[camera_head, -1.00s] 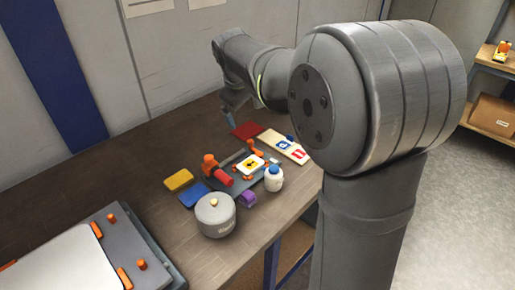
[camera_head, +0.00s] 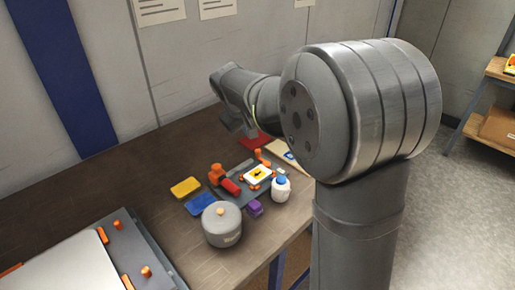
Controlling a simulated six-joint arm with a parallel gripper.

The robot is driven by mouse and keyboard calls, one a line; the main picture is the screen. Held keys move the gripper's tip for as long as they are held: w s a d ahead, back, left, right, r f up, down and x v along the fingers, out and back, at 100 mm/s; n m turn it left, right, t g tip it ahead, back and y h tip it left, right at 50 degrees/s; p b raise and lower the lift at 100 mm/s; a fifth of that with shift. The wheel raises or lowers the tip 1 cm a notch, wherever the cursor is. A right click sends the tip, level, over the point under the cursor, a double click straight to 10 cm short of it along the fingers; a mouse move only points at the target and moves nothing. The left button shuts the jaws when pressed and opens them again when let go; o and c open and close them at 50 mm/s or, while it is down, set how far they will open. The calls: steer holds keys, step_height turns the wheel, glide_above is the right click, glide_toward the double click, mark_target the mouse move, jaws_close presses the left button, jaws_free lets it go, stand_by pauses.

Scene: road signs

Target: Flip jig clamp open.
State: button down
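The jig is a dark grey plate (camera_head: 228,197) on the brown workbench, with orange clamp parts. A white card with a yellow sign (camera_head: 257,175) lies on it. At its left side is an orange clamp (camera_head: 216,174) with a thick red handle (camera_head: 231,186) that lies low and slants down to the right. A second orange clamp piece (camera_head: 260,156) stands at the plate's far edge. My gripper (camera_head: 246,131) hangs above the bench beyond the jig, apart from it. Its fingers are small and dark, so its opening is unclear.
Around the jig are a yellow block (camera_head: 186,187), a blue block (camera_head: 200,204), a grey lidded pot (camera_head: 221,226), a purple item (camera_head: 254,208) and a white bottle with a blue cap (camera_head: 281,189). A red plate (camera_head: 256,142) lies behind. A large fixture (camera_head: 110,245) is front left.

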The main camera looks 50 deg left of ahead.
step_height(320, 180, down, 6)
steer(key=s+a+m, duration=0.1)
steer(key=s+a, duration=0.1)
steer(key=a, duration=0.1)
steer(key=shift+s+m+t+y, duration=0.15)
steer(key=shift+m+t+y, duration=0.15)
steer(key=shift+t+y, duration=0.1)
glide_toward(263, 158)
steer(key=s+a+f, duration=0.2)
steer(key=a, duration=0.1)
steer(key=s+a+f, duration=0.1)
steer(key=a, duration=0.1)
steer(key=shift+w+d+f, duration=0.1)
steer(key=shift+w+d, duration=0.05)
steer(key=shift+w, duration=0.45)
steer(key=shift+w+d, duration=0.15)
steer(key=shift+w, duration=0.5)
steer(key=shift+w+d+f, duration=0.1)
steer(key=shift+w+f, duration=0.05)
steer(key=shift+w, duration=0.4)
